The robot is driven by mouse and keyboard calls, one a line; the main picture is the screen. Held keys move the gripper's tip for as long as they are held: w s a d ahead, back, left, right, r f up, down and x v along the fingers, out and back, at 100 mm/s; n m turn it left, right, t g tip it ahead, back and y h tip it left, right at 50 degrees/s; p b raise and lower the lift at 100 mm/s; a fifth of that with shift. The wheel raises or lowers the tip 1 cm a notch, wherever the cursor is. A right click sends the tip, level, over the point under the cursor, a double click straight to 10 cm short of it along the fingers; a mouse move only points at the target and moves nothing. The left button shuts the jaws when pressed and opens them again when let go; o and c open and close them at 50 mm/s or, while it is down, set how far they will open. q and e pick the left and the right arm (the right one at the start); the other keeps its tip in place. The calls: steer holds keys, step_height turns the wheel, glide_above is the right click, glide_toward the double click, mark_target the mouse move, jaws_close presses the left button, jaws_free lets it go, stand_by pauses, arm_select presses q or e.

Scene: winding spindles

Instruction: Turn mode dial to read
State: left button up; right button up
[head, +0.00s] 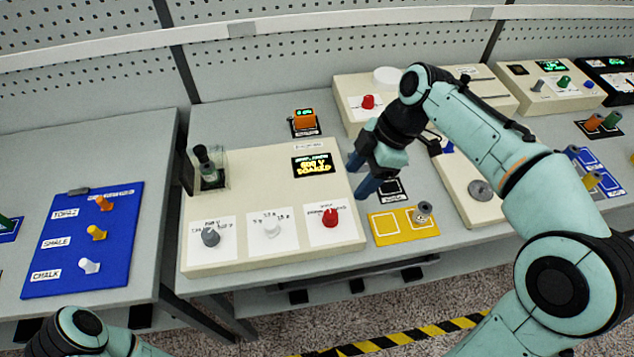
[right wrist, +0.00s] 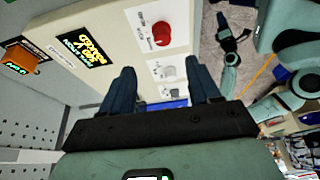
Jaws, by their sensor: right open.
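A cream console (head: 270,173) on the middle table has a grey dial (head: 210,237), a white dial (head: 271,228) and a red dial (head: 330,216), each on a white label plate. The lettering is too small to tell which is the mode dial. My right gripper (head: 360,175) is open and empty, above the console's right edge, apart from the dials. The right wrist view shows the red dial (right wrist: 162,33) and the white dial (right wrist: 167,72) beyond the open fingers (right wrist: 163,82). My left gripper (right wrist: 228,36) appears small there, its jaws unclear.
A lit display (head: 313,166) and a clear box with a dark knob (head: 208,170) are on the console. An orange device (head: 304,122) stands behind it. A yellow tray (head: 403,226) lies right of it, a blue board (head: 85,240) on the left table. More consoles stand right.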

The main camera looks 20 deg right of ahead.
mark_target(332, 213)
steer(key=x, duration=0.6)
steer(key=b+x, duration=0.1)
steer(key=x, duration=0.5)
steer(key=shift+s+a+f, duration=0.15)
steer(key=shift+a, duration=0.15)
steer(key=c, duration=1)
